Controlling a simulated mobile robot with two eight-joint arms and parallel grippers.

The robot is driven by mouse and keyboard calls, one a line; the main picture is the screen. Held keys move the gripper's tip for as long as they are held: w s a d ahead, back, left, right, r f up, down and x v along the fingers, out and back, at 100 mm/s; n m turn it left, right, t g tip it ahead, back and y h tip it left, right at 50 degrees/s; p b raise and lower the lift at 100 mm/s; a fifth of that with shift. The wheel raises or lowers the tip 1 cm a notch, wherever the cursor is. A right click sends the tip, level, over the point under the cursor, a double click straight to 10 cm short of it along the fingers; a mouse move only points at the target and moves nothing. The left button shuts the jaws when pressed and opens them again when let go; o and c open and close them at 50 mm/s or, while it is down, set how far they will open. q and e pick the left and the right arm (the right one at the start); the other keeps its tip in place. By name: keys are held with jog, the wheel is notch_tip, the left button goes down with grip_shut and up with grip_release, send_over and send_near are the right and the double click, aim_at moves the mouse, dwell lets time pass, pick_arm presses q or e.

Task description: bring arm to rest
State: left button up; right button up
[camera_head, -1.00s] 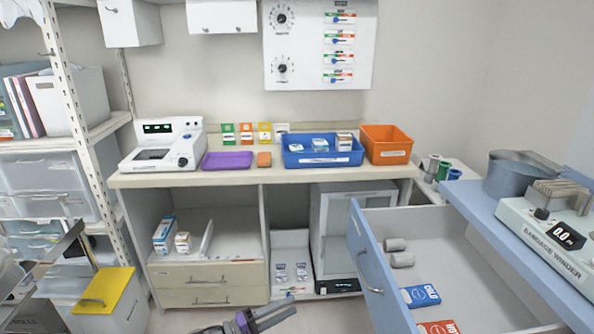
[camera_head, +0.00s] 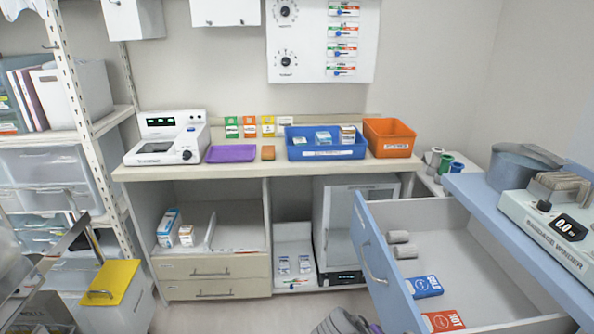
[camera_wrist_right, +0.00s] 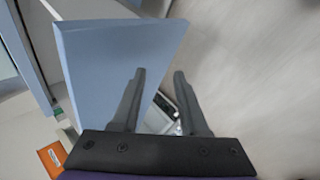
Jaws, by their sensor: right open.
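My right gripper (camera_wrist_right: 158,75) shows in the right wrist view. Its two dark fingers are apart with nothing between them. The blue front of a pulled-out drawer (camera_wrist_right: 110,55) lies beyond the fingers there. In the head view only a grey part of my arm shows at the bottom edge, left of the open drawer (camera_head: 386,270), and the right gripper's fingers are out of frame. My left gripper is in neither view.
The open drawer holds two grey rolls (camera_head: 402,244), a blue pack (camera_head: 424,287) and a red pack (camera_head: 443,320). A counter (camera_head: 240,173) carries a blue tray (camera_head: 326,153) and an orange bin (camera_head: 389,139). A yellow-lidded bin (camera_head: 110,282) stands at left. Floor shows between.

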jog(key=s+a+f+m+t+y, duration=0.1)
jog(key=s+f+m+y, duration=0.2)
jog(key=s, duration=0.6)
jog(key=s+a+f+m+y, duration=0.15)
jog(key=s+y, duration=0.25)
jog(key=s, duration=0.5)
pick_arm(q)
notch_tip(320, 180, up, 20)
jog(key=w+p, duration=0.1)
jog(key=p, duration=1.7)
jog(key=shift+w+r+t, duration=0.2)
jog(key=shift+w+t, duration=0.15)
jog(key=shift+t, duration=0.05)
pick_arm(e)
notch_tip(320, 180, up, 20)
jog(key=w+t, duration=0.1)
jog(key=shift+w+d+r, duration=0.2)
jog(key=shift+w+d, duration=0.15)
jog(key=shift+d, duration=0.05)
